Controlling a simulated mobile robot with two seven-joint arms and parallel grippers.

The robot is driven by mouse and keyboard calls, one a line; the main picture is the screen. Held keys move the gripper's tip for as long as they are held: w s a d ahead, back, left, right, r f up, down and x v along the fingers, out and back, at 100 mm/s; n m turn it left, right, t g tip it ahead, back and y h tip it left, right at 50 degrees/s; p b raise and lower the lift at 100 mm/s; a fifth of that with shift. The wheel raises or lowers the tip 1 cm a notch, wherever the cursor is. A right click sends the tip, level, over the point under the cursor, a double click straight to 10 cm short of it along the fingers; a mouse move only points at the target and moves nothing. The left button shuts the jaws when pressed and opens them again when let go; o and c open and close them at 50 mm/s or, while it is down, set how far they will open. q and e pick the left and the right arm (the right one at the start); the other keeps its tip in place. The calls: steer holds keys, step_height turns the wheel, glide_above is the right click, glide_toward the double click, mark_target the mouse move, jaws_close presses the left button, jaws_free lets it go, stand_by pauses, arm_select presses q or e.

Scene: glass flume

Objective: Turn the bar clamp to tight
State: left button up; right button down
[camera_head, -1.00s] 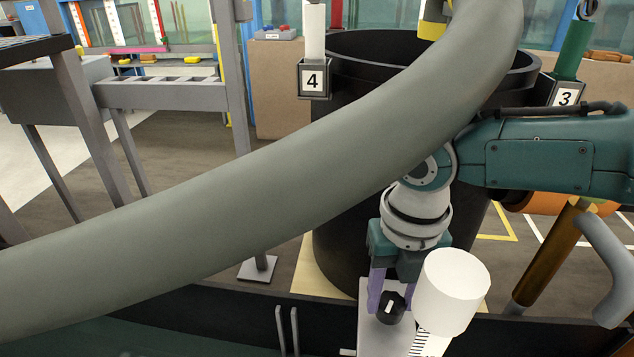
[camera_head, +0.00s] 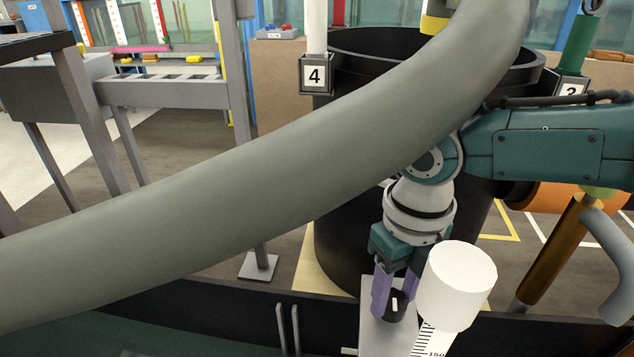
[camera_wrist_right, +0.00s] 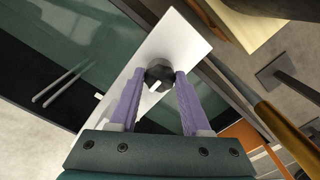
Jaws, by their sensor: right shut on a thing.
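The bar clamp's control shows as a dark faceted knob (camera_head: 397,307) with a white pointer mark, on a pale grey plate (camera_head: 372,332) at the flume's dark edge. My right gripper (camera_head: 396,294) is shut on the knob from above, with its purple fingers on either side. In the right wrist view the knob (camera_wrist_right: 159,73) sits between the fingertips, and its white mark points down-left. A small white tick (camera_wrist_right: 98,96) shows at the plate's left edge. My left gripper is not in view.
A thick grey-green tube (camera_head: 250,200) crosses the head view diagonally. A white cylinder (camera_head: 457,280) above a ruled scale (camera_head: 432,341) stands right beside my right gripper. A large black tank (camera_head: 345,240) is behind. Two thin rods (camera_head: 288,330) stand to the left.

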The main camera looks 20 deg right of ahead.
mark_target(394, 298)
steer(key=shift+r, duration=0.1)
steer(key=shift+c, duration=1.9)
jaws_free()
step_height(394, 298, up, 10)
steer(key=p, duration=0.3)
steer(key=shift+p, duration=0.35)
